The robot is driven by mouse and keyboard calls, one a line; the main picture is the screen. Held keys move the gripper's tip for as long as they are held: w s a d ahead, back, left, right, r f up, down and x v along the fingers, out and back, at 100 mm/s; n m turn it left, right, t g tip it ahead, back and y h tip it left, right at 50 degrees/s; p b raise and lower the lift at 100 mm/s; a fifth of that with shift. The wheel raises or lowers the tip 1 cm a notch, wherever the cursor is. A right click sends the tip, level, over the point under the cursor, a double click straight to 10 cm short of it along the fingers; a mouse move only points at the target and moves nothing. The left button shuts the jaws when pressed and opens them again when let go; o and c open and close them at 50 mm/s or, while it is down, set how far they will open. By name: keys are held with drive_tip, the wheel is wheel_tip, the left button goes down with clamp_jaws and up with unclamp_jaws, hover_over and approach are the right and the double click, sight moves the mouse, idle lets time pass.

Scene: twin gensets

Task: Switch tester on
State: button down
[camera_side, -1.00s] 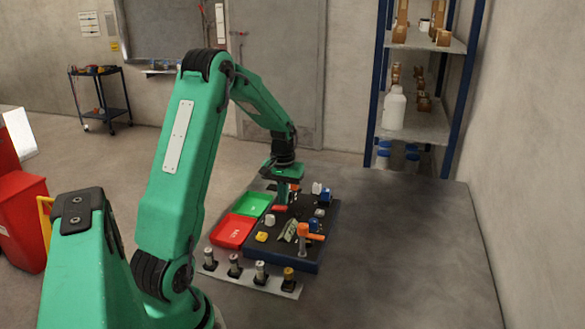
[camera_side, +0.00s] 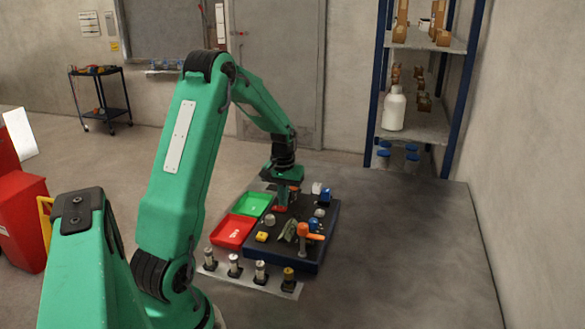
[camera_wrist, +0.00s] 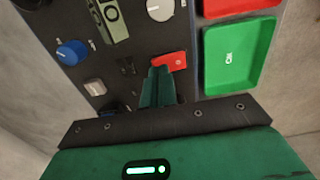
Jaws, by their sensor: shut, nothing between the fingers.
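My gripper (camera_wrist: 158,78) is shut and empty in the wrist view. Its tips are close beside a small red part (camera_wrist: 170,61) with a white mark on the dark panel (camera_wrist: 208,32). I cannot tell whether they touch it. A grey-green device (camera_wrist: 108,17) with a round dial lies farther up the panel; I cannot tell for certain which item is the tester. In the side view my gripper (camera_side: 282,203) points down at the panel's far left part, and its fingers and wrist hide what is just behind them.
A green tray (camera_side: 254,204) and a red tray (camera_side: 232,232) lie left of the panel. An orange handle (camera_side: 311,236) stands up at its near right. A blue knob (camera_wrist: 72,52) and pale knob (camera_wrist: 160,9) surround the device. Several posts line the front strip (camera_side: 247,273).

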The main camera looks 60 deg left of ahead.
drive_tip(key=shift+f, duration=0.55)
idle(0.4)
drive_tip(key=shift+r, duration=3.55)
